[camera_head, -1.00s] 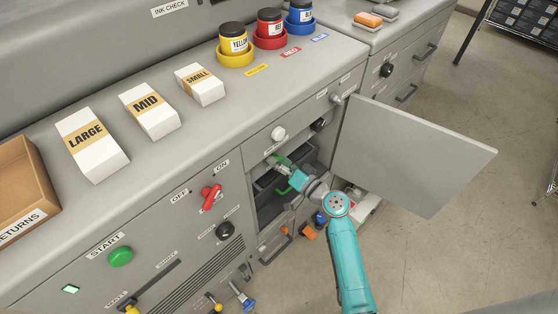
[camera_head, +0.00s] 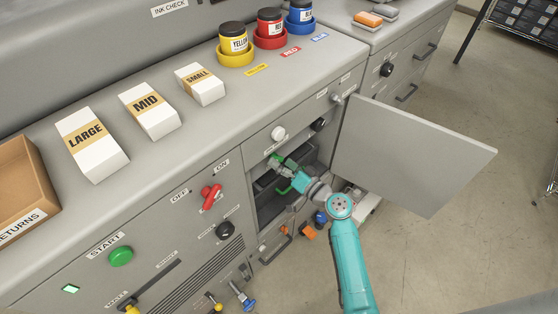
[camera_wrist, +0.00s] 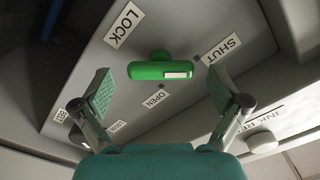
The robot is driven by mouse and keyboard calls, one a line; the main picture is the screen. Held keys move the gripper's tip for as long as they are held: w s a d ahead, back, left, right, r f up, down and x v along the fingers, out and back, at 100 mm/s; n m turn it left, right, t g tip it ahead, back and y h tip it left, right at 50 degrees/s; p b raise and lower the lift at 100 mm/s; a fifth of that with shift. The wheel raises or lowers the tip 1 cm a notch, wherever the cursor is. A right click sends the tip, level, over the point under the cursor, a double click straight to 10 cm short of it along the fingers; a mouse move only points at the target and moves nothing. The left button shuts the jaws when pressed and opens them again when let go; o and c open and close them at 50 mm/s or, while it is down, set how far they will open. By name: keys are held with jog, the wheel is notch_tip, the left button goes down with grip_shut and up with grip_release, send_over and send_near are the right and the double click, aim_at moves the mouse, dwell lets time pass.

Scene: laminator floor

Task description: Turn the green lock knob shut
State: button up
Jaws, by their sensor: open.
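The green lock knob (camera_wrist: 158,70) is a green bar with a white mark on its right end. It sits on a grey panel between the LOCK (camera_wrist: 124,25) and SHUT (camera_wrist: 222,50) labels. An OPEN label (camera_wrist: 155,98) is close beside it. The bar lies crosswise in the wrist view, with its white mark between OPEN and SHUT. My gripper (camera_wrist: 158,84) is open, one finger on each side of the knob, with visible gaps to it. In the head view my gripper (camera_head: 283,165) reaches into the cabinet front, and the knob is mostly hidden there.
A grey cabinet door (camera_head: 415,155) stands open to the right of my arm. A white knob (camera_head: 278,133) and a black knob (camera_head: 318,124) are on the panel above.

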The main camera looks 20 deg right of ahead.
jog(key=v, duration=1.1)
jog(key=s+a+f+m+g+h, duration=0.1)
jog(key=s+a+f+g+h, duration=0.2)
jog(key=s, duration=0.6)
jog(key=s+a+f+g+h, duration=0.1)
jog(key=s+a+f+h, duration=0.1)
jog(key=s+a+f, duration=0.5)
jog(key=s+d+r+n+t+h, duration=0.1)
jog(key=s+r+n, duration=0.4)
jog(key=s+r, duration=1.1)
jog(key=s, duration=0.4)
jog(key=shift+d+n+t, duration=0.2)
jog(key=shift+n+t, duration=0.2)
